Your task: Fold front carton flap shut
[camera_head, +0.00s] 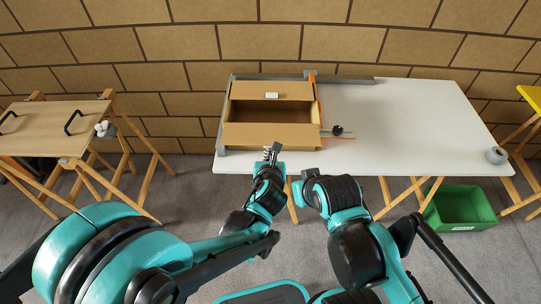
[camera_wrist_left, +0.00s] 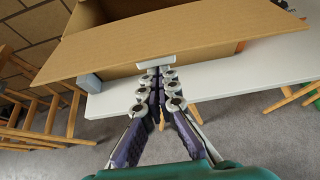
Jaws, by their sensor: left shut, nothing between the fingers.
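The brown carton (camera_head: 258,111) stands open on the white table, its inside dark. Its front flap (camera_head: 262,137) hangs out on the near side and shows as a broad brown panel in the left wrist view (camera_wrist_left: 190,37). The far flap (camera_head: 250,90) is at the back of the opening. My left gripper (camera_head: 272,152) is shut and empty, just in front of the front flap's near edge. In the left wrist view the closed fingertips (camera_wrist_left: 156,70) are at the flap's lower edge; contact is unclear.
Grey and orange guides frame the carton, with a black knob (camera_head: 338,130) at right. A grey tape roll (camera_head: 496,155) lies at the table's right end. The white table (camera_head: 420,125) is otherwise clear. A green crate (camera_head: 460,208) stands on the floor, and a wooden trestle table (camera_head: 50,130) stands left.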

